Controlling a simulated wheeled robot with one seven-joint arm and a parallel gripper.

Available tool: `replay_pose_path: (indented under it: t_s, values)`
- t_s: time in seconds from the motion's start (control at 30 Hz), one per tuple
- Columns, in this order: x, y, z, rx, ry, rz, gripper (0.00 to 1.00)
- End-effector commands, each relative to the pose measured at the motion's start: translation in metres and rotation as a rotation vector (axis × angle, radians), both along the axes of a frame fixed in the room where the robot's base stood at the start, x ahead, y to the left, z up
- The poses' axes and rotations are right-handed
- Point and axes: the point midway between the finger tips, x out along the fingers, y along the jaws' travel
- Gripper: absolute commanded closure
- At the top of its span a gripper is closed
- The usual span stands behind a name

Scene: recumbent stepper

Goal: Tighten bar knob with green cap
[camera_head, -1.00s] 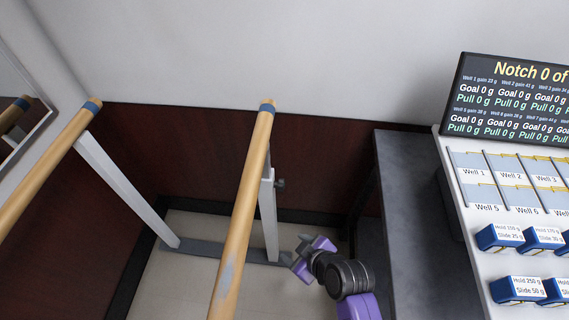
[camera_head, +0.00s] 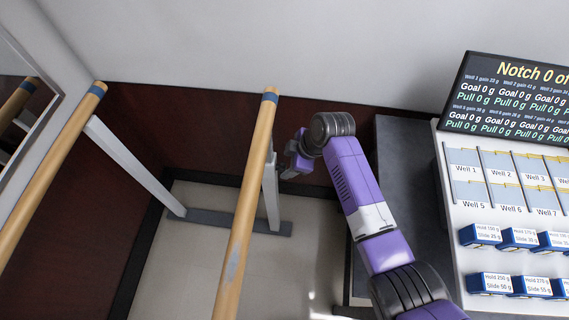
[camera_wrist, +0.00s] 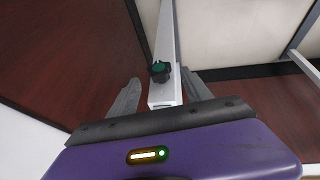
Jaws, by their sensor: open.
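The bar knob (camera_wrist: 158,69) is dark with a green cap. It sits on a white upright post (camera_wrist: 165,40) in the wrist view, roughly in line with the gap between my fingers and beyond their tips. My gripper (camera_wrist: 158,90) is open, one finger on each side of the post, with nothing held. In the head view my gripper (camera_head: 288,170) is just right of the post (camera_head: 271,190) under the right wooden bar (camera_head: 247,200). The knob cannot be made out there, apparently hidden by my gripper. Contact with the post cannot be told.
A second wooden bar (camera_head: 50,165) runs along the left wall. A grey base rail (camera_head: 230,223) joins the posts on the floor. A dark grey bench (camera_head: 407,170) and a white board with blue blocks (camera_head: 455,215) stand at right. Floor between the bars is clear.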

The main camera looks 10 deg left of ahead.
Motion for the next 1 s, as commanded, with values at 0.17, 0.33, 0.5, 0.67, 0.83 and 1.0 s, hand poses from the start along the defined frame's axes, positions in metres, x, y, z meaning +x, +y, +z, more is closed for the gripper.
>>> replay_pose_path:
  t_s: [0.17,0.33,0.5,0.67,0.83,1.0]
  values:
    - [0.003,0.009,-0.021,0.000,0.001,-0.001,0.43]
    - [0.004,0.013,-0.030,0.001,0.000,-0.001,0.43]
    - [0.005,0.014,-0.032,0.001,-0.002,-0.002,0.43]
    - [0.005,0.014,-0.032,0.001,-0.002,-0.002,0.47]
    - [0.005,0.013,-0.032,0.001,-0.002,-0.002,0.80]
    - [0.005,0.013,-0.032,0.001,-0.001,-0.001,1.00]
